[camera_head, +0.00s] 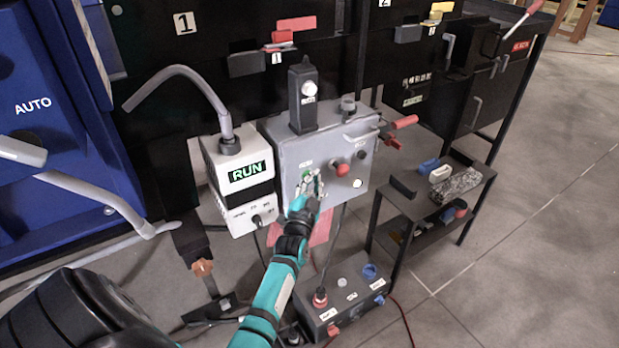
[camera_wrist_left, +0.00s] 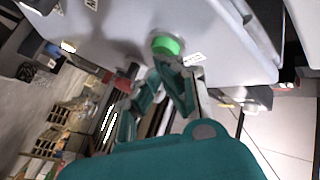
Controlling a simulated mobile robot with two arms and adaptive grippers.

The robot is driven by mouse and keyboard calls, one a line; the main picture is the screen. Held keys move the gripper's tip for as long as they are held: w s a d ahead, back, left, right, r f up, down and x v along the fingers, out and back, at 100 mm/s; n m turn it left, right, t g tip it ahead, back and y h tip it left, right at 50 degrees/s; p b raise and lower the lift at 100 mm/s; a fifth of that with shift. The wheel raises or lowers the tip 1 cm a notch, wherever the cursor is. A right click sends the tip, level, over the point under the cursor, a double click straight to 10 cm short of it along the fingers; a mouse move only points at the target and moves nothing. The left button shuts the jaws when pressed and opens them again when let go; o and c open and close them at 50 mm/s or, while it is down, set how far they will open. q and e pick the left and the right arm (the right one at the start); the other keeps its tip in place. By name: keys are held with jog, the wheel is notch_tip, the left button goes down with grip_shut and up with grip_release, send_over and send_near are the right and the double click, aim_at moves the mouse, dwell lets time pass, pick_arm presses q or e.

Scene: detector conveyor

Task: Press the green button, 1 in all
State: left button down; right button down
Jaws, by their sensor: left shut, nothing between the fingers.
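The green button (camera_wrist_left: 165,44) is a round green cap on the grey control box (camera_head: 330,150), seen close up in the left wrist view. My left gripper (camera_head: 312,182) is shut and empty, right in front of the box's lower left face. In the left wrist view its fingertips (camera_wrist_left: 160,68) are just beside the button's edge; I cannot tell whether they touch it. My right gripper is in neither view.
A red button (camera_head: 343,170) sits on the same box, right of my gripper. A white RUN box (camera_head: 241,180) with a bent grey pipe stands to the left. A small shelf (camera_head: 424,198) is at the right. A dark button box (camera_head: 347,296) lies below.

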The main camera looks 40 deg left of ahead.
pick_arm(q)
jog(key=shift+s+d+p, duration=0.4)
jog(key=shift+d+p, duration=0.1)
jog(key=shift+d, duration=0.35)
jog(key=shift+d, duration=0.15)
jog(key=shift+s+d+p, duration=0.3)
jog(key=shift+d+p, duration=0.05)
jog(key=shift+d, duration=0.4)
jog(key=shift+s+d+p, duration=0.3)
jog(key=shift+s+d, duration=0.05)
jog(key=shift+d, duration=0.35)
jog(key=shift+s+d+p, duration=0.3)
jog(key=shift+d+p, duration=0.05)
jog(key=shift+d, duration=0.4)
jog(key=shift+f, duration=0.1)
